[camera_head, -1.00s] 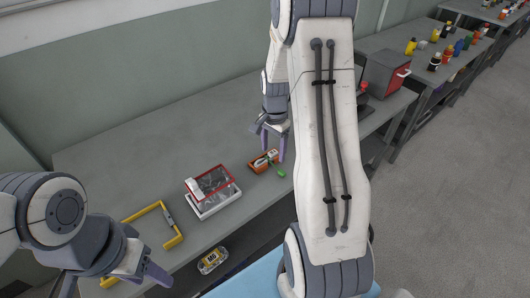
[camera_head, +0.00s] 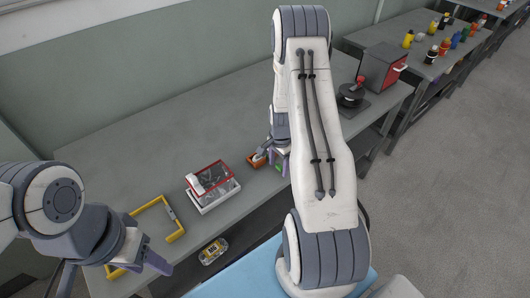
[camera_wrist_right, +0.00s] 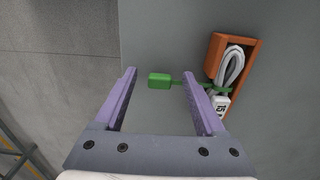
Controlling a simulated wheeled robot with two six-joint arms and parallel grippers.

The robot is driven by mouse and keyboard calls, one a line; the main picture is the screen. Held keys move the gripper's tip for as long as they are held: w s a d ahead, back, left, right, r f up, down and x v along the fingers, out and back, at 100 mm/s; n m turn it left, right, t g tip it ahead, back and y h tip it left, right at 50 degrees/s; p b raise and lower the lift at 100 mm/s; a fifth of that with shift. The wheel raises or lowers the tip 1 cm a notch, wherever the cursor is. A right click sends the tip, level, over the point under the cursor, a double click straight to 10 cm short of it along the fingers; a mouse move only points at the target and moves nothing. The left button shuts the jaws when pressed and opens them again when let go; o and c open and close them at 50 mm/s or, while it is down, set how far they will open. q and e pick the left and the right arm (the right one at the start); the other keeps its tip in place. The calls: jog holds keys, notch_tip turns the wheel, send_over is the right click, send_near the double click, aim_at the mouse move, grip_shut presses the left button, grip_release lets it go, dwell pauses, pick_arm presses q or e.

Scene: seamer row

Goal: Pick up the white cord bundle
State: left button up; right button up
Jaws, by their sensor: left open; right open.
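The white cord bundle (camera_wrist_right: 232,66) lies in a small orange tray (camera_wrist_right: 214,52) in the right wrist view, with a white plug end at its lower side. A green tag (camera_wrist_right: 159,80) on a green strap reaches out from it to the left. My right gripper (camera_wrist_right: 158,73) is open; the tag shows between its fingers, and the bundle is to the right of them. In the head view the tray (camera_head: 253,163) is at the bench's front edge, with my right gripper (camera_head: 281,160) just right of it, partly covering the tag. My left gripper (camera_head: 142,258) is open and empty at the front left.
A white box with a red-rimmed lid (camera_head: 213,190) stands left of the tray. A yellow frame (camera_head: 172,234) lies farther left. A yellow-labelled object (camera_head: 212,251) is on a lower shelf. A red-fronted machine (camera_head: 383,67) stands right. The bench behind is clear.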

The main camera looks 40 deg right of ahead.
jog(key=shift+f, duration=0.2)
grip_shut()
jog(key=shift+r, duration=0.1)
